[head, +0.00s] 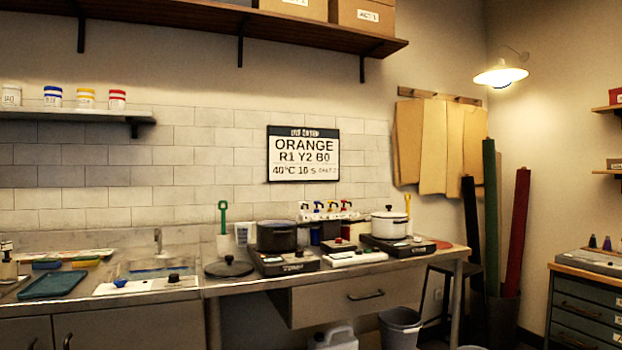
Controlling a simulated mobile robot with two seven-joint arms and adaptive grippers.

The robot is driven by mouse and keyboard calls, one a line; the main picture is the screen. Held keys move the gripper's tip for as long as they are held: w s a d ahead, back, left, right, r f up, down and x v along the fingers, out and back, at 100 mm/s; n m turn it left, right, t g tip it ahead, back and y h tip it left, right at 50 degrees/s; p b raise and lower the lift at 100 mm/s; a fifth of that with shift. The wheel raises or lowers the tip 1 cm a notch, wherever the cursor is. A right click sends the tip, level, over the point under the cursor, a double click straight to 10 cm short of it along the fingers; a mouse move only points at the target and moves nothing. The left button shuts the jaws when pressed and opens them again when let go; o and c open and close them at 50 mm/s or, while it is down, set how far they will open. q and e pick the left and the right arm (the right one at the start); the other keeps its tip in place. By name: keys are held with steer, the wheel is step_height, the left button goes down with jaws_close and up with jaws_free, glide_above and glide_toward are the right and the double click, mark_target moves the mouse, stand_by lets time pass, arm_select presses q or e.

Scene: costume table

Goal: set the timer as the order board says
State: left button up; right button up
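The order board (303,154) hangs on the tiled wall above the counter. It reads ORANGE, R1 Y2 B0, 40°C 10 s, with smaller print after that I cannot read surely. I cannot tell surely which thing is the timer. A small dark red-topped box (338,245) sits between the two hotplates, and a white flat unit (355,258) lies in front of it; their markings are too small to read. Neither of my grippers is in view.
A black pot (277,236) stands on the left hotplate (284,263), a white pot (389,225) on the right one. A black lid (229,267) lies left of them. A sink (160,268) and blue tray (53,285) are further left. A bin (400,328) stands below the counter.

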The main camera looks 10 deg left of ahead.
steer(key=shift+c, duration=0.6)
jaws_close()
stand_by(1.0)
